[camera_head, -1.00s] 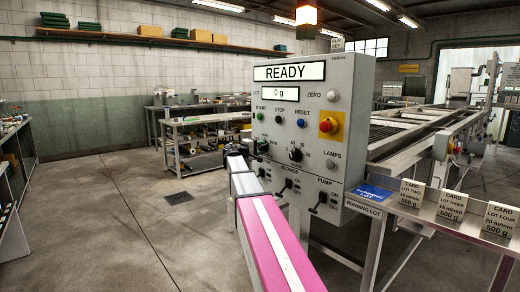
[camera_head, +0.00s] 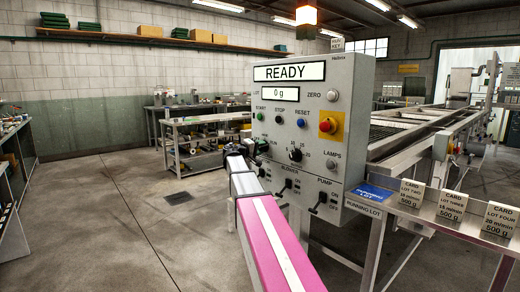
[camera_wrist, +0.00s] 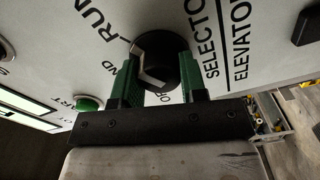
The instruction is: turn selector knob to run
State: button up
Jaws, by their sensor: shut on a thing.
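The selector knob (camera_wrist: 168,50) is round and black with a pale bent strip on its face, on the grey control panel (camera_head: 345,75). Labels RUN, one ending in ND, OFF, and SELECTOR stand around it in the wrist view. My gripper (camera_wrist: 160,70) has green fingers on either side of the knob, shut on it. In the head view my gripper (camera_head: 248,147) is at the panel's left edge and hides most of the knob. I cannot tell for sure which label the knob points at. The panel display (camera_head: 288,72) reads READY.
A green START button (camera_wrist: 88,103) is close to the left finger. A red emergency button (camera_head: 327,125), a black dial (camera_head: 295,154), and the blower (camera_head: 287,186) and pump (camera_head: 322,198) switches share the panel. Cards (camera_head: 451,207) stand on a shelf at right.

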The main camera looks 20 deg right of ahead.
jog(key=o, duration=0.9)
jog(key=shift+s+a, duration=0.1)
jog(key=v, duration=1)
jog(key=shift+s+a, duration=0.1)
jog(key=shift+a, duration=0.2)
